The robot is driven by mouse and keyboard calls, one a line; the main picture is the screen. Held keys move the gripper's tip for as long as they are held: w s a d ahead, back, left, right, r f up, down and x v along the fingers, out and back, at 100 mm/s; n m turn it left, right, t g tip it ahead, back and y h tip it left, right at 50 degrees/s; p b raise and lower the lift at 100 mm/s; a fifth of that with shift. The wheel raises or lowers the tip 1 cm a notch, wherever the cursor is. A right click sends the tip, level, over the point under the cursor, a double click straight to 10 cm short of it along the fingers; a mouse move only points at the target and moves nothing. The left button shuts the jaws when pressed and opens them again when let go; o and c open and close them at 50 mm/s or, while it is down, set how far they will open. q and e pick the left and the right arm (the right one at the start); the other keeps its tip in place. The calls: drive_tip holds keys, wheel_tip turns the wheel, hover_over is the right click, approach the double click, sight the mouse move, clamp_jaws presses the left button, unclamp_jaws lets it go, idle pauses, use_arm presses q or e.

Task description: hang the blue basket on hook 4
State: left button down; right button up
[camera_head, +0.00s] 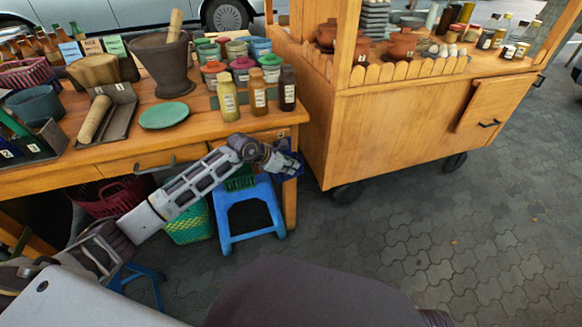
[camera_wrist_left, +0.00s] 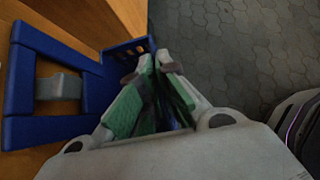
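The blue basket (camera_head: 290,165) is at the right end of the wooden table, at the tip of my left arm. In the left wrist view, its dark blue slotted wall (camera_wrist_left: 124,52) is at the fingertips of my left gripper (camera_wrist_left: 155,66). The fingertips are close together and look shut on the basket's edge. In the head view, my left gripper (camera_head: 277,158) partly hides the basket. A dark blue frame (camera_wrist_left: 20,80) surrounds a grey piece (camera_wrist_left: 60,86) against the wood; I cannot tell whether that piece is a hook. No hook number is readable. My right gripper is not in view.
A blue stool (camera_head: 250,205) and a green basket (camera_head: 190,225) stand below my left arm. The table (camera_head: 125,145) carries jars, a mortar (camera_head: 165,65) and a green plate (camera_head: 165,115). A wooden cart (camera_head: 400,120) stands to the right. The paving (camera_head: 480,210) is clear.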

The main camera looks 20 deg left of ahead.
use_arm(q)
drive_tip(key=shift+w+a+r, duration=0.1)
drive_tip(key=shift+w+a, duration=0.2)
drive_tip(key=shift+a, duration=0.25)
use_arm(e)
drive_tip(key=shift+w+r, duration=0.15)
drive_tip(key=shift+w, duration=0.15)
use_arm(q)
drive_tip(key=c, duration=1.6)
unclamp_jaws()
drive_tip(key=shift+o, duration=0.2)
drive_tip(key=shift+s+d, duration=0.1)
drive_tip(key=shift+d, duration=0.1)
drive_tip(key=shift+v, duration=1.05)
drive_tip(key=v, duration=0.9)
drive_tip(key=shift+s+a+r, duration=0.2)
drive_tip(key=shift+s, duration=0.1)
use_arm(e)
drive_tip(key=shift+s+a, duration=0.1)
use_arm(q)
drive_tip(key=shift+d, duration=0.1)
